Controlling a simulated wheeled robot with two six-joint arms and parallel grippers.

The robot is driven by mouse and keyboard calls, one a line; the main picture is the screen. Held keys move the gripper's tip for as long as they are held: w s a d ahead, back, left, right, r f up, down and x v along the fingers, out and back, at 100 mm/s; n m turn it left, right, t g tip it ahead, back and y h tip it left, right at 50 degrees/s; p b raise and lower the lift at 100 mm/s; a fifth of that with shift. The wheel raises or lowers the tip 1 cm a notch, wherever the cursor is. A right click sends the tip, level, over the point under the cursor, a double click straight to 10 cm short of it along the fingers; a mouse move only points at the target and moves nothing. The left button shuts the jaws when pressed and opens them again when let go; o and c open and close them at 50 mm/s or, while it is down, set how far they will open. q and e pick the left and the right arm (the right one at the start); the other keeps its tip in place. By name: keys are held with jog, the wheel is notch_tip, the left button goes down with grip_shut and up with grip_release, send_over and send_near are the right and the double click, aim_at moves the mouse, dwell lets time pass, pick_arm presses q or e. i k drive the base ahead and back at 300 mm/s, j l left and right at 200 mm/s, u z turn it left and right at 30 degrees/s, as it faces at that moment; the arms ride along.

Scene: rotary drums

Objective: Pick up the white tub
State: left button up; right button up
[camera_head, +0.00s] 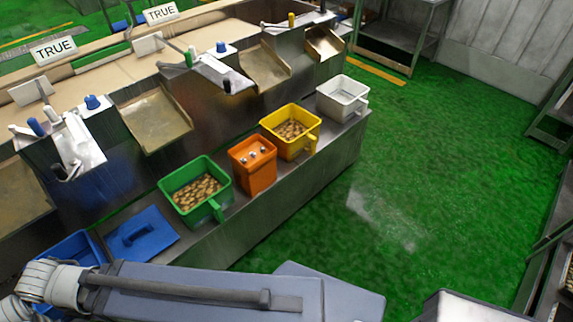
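The white tub (343,97) stands upright at the far right end of the steel ledge, with a handle on its right side. It looks empty. It is next to the yellow tub and apart from my arms. Grey and white parts of my own body show along the bottom of the view, well short of the white tub. Neither of my grippers can be made out in this view.
On the ledge (262,208) stand a yellow tub (310,142) and a green tub (178,184) with brownish pieces, an orange container (253,177), a blue lid (138,236) and a blue tub (86,243). Steel chutes (155,120) rise behind. The green floor (430,190) at right is clear.

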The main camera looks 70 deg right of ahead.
aim_at(342, 98)
jog(key=z, duration=1.95)
